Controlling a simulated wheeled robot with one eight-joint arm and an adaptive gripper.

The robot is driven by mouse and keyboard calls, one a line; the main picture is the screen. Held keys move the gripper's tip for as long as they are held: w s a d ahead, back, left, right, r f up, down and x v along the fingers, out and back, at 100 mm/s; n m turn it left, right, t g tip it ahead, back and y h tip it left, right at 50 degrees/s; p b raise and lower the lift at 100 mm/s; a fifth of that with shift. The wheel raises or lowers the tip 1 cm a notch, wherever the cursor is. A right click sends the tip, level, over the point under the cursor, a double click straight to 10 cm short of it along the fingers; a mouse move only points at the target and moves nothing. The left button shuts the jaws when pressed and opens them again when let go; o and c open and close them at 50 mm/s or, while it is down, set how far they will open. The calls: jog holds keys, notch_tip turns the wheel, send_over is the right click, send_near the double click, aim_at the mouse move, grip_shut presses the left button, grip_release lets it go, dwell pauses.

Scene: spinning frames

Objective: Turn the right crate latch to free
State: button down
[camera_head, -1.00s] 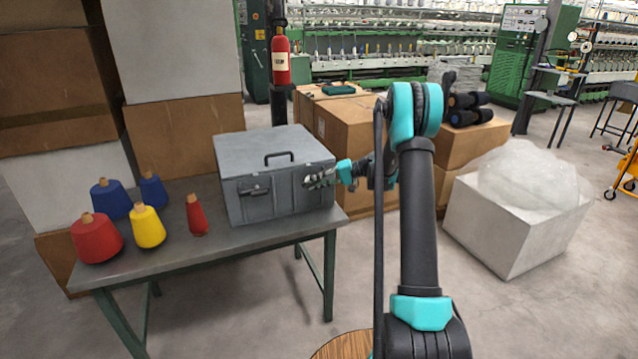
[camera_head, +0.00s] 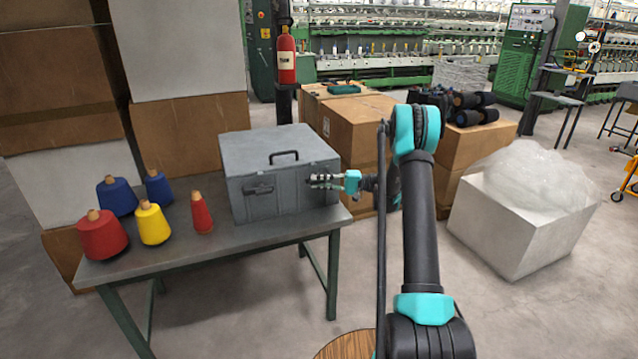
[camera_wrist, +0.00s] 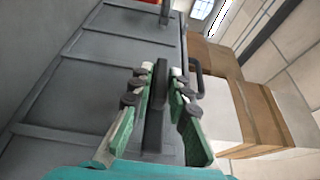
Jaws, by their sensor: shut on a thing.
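The grey crate (camera_head: 285,200) stands on the table, its lid shut. Its left latch (camera_head: 258,190) is a dark bar lying level on the front face; it also shows at the top of the wrist view (camera_wrist: 165,12). My gripper (camera_head: 316,181) is at the right part of the front face and hides the right latch in the head view. In the wrist view, the right latch (camera_wrist: 154,105) is a dark bar between the fingers of my gripper (camera_wrist: 160,88), which are shut on it. The bar runs roughly along the crate's length.
The lid handle (camera_head: 284,156) stands up on top of the crate. Several yarn cones, such as the yellow one (camera_head: 152,224), stand left of the crate on the table (camera_head: 190,252).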

jog(key=c, duration=1.6)
grip_release()
jog(key=shift+o, duration=0.2)
jog(key=shift+d, duration=0.15)
jog(key=d, duration=1.1)
jog(key=shift+s+d, duration=0.35)
jog(key=shift+s, duration=0.1)
jog(key=shift+f, duration=0.1)
